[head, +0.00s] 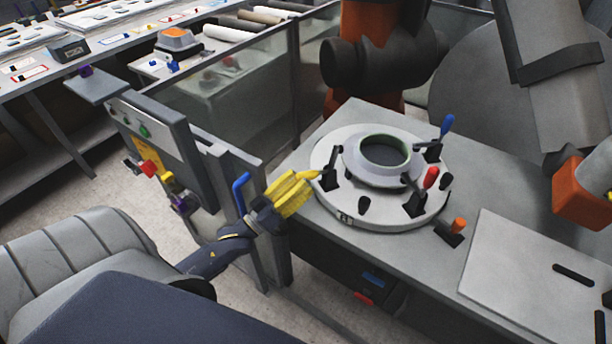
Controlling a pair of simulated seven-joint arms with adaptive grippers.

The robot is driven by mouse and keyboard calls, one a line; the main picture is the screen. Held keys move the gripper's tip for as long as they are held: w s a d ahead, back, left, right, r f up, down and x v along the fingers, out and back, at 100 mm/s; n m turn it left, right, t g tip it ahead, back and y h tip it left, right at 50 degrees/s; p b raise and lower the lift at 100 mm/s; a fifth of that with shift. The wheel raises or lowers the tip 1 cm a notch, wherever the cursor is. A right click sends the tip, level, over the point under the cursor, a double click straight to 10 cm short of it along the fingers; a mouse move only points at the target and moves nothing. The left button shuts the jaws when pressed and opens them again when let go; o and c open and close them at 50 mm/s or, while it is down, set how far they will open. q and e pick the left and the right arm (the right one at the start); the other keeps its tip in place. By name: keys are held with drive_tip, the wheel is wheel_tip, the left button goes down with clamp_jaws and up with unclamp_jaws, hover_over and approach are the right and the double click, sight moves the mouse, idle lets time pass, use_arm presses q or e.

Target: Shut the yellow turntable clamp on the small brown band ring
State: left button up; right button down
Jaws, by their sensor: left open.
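The yellow turntable clamp (312,174) is on the left rim of the round pale turntable (385,219). Its yellow handle points outward to the left and lies low, and its black arm looks raised. A ring with a thin olive-brown rim (406,142) sits at the turntable's centre, around a dark opening; I take it for the brown band ring. My left gripper (299,183) has yellow fingers and is open, close beside the clamp handle. The fingers and handle overlap in the picture, so I cannot tell whether they touch. My right gripper is not in view.
Clamps with blue (447,125) and red (431,178) handles stand around the turntable. An orange-knobbed piece (459,225) sits on the grey table by a flat pale board (530,275). A control panel post with a blue handle (240,190) stands left of my gripper.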

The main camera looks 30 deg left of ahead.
use_arm(q)
drive_tip(key=shift+x, duration=1.3)
drive_tip(key=shift+c, duration=0.5)
clamp_jaws()
